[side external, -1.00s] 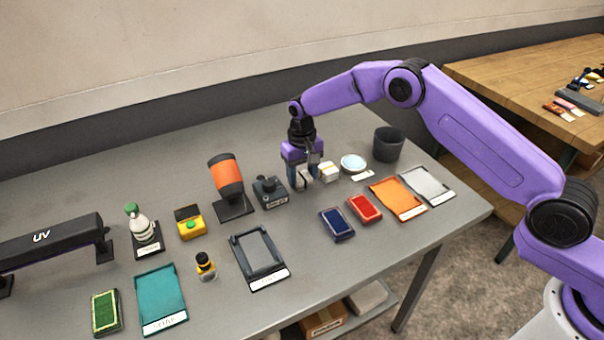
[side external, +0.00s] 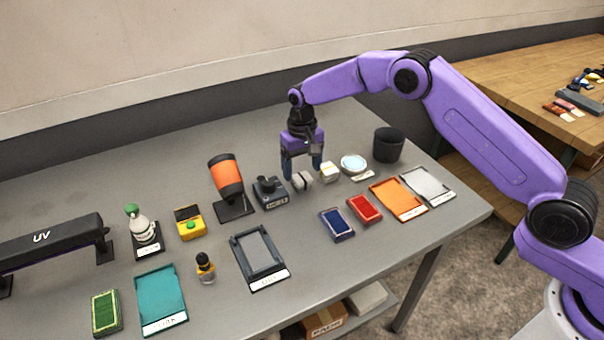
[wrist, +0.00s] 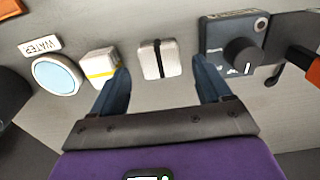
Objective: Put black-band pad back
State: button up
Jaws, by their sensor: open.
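The black-band pad, a small white block with a black stripe, rests on the grey table in the side view (side external: 302,181) and near the top middle of the wrist view (wrist: 151,62). My gripper (side external: 302,173) is open just above it. In the wrist view my gripper (wrist: 161,67) has one finger on each side of the pad, with clear gaps and nothing held. A similar white pad with a yellow band (side external: 330,172) sits close to its right in the side view; in the wrist view this yellow-band pad (wrist: 100,66) is just left of the left finger.
A dark boxy device (side external: 270,193) stands close left of the black-band pad. A round water dish (side external: 353,164) and dark cup (side external: 389,145) are to the right. Blue (side external: 337,224) and red (side external: 364,209) ink pads lie in front. Bare table lies between these and the dark frame (side external: 262,258).

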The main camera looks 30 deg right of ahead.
aim_at(302, 177)
notch_tip(302, 177, up, 9)
dwell(0.3)
jog(key=s+r+n, duration=0.3)
jog(key=s+r, duration=0.1)
jog(key=s, duration=0.6)
jog(key=s+r+n, duration=0.3)
jog(key=s+r, duration=0.1)
jog(key=s, duration=0.6)
jog(key=s+d+n, duration=0.2)
jog(key=s+d, duration=0.3)
jog(key=s, duration=0.3)
jog(key=s+d+n, duration=0.2)
jog(key=s+d, duration=0.3)
jog(key=s, duration=0.3)
jog(key=s+d+f+n, duration=0.1)
jog(key=s+d+n, duration=0.1)
jog(key=s+d, duration=0.3)
jog(key=s, duration=0.3)
jog(key=shift+s+d+n, duration=0.3)
jog(key=shift+d, duration=0.05)
